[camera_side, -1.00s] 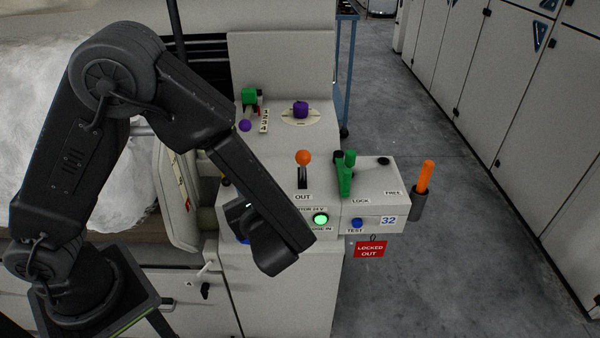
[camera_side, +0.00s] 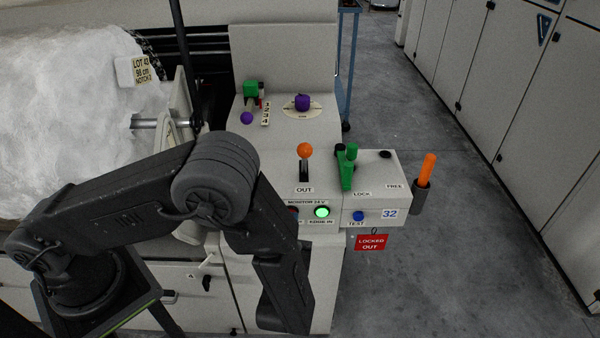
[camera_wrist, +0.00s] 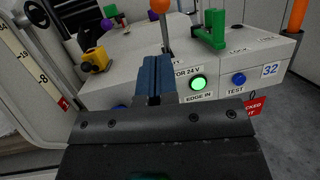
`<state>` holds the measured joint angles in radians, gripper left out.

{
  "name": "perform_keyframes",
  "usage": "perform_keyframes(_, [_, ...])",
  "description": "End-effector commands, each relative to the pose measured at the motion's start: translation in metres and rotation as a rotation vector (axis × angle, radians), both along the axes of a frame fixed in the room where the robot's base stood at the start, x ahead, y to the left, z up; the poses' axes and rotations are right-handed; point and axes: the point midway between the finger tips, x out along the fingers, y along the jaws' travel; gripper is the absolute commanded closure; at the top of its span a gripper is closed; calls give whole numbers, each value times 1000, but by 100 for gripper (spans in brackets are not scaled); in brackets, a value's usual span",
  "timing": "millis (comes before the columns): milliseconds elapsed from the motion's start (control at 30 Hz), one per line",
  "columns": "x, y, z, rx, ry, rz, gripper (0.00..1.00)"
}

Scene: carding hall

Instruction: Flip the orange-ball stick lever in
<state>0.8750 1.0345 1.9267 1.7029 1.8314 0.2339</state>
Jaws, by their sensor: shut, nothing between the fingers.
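The stick lever with the orange ball (camera_side: 305,150) stands upright on the top of the grey console, above its OUT label (camera_side: 304,189). In the wrist view the orange ball (camera_wrist: 160,5) is cut by the top edge, and its thin stick runs down behind my fingers. My gripper (camera_wrist: 155,62) shows there with its blue fingers shut and empty, pointing toward the console's front edge below the lever. It looks apart from the lever. In the side view my arm's lower end hangs in front of the console, and the fingers are hidden.
A green lever (camera_side: 348,168) stands close right of the orange-ball lever. A lit green lamp (camera_side: 322,212) and a blue TEST button (camera_side: 358,216) are on the front face. A red LOCKED OUT tag (camera_side: 370,242) hangs below.

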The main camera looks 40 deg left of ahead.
Motion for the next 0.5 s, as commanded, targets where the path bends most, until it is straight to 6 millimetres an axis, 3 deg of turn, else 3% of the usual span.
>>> perform_keyframes(167, [13,10,5,-2,-1,5,100])
perform_keyframes(500, [66,48,24,-2,-2,6,100])
